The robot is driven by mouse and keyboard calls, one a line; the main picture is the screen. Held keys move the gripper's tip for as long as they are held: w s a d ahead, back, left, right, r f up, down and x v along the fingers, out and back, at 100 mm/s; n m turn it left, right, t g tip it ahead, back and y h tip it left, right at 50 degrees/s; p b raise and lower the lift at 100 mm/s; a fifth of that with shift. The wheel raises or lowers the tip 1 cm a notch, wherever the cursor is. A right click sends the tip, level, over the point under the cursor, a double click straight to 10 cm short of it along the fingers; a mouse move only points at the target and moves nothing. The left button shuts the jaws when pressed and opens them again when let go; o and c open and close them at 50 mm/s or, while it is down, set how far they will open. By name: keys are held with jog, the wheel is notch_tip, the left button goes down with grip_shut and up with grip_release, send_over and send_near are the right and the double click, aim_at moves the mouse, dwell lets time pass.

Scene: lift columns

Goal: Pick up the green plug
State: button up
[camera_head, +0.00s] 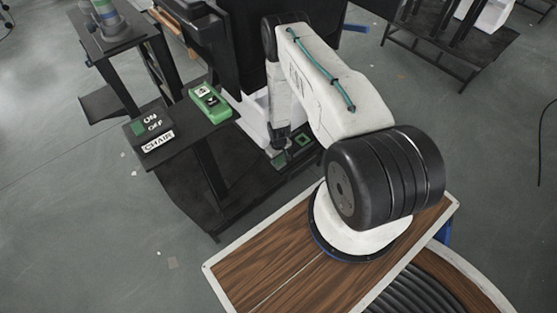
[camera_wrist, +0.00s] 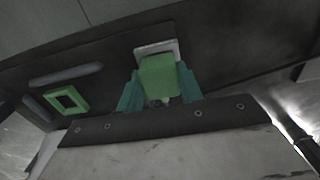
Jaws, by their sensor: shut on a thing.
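The green plug (camera_wrist: 158,76) is a small green block in the upper middle of the wrist view, in front of a pale square plate (camera_wrist: 157,48) on a dark panel. My gripper (camera_wrist: 159,90) has its teal fingers on either side of the plug and is shut on it. I cannot tell whether the plug still touches the pale plate. In the head view my gripper (camera_head: 281,147) reaches down to a dark low surface with green parts, and the plug itself is mostly hidden there.
A green square frame (camera_wrist: 66,99) sits left of the plug on the panel. In the head view, a dark stand carries a green device (camera_head: 209,102) and an ON/OFF box (camera_head: 147,123) with a CHAIR label (camera_head: 158,142). Large black equipment (camera_head: 232,50) stands behind my gripper.

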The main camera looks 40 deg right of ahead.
aim_at(280, 159)
jog(key=shift+r, duration=0.55)
jog(key=r, duration=0.2)
jog(key=shift+s+r, duration=0.3)
jog(key=shift+s, duration=0.1)
jog(key=s+r, duration=0.1)
jog(key=s, duration=1.4)
jog(key=shift+d+r, duration=0.2)
jog(key=shift+d, duration=0.1)
jog(key=shift+s, duration=0.1)
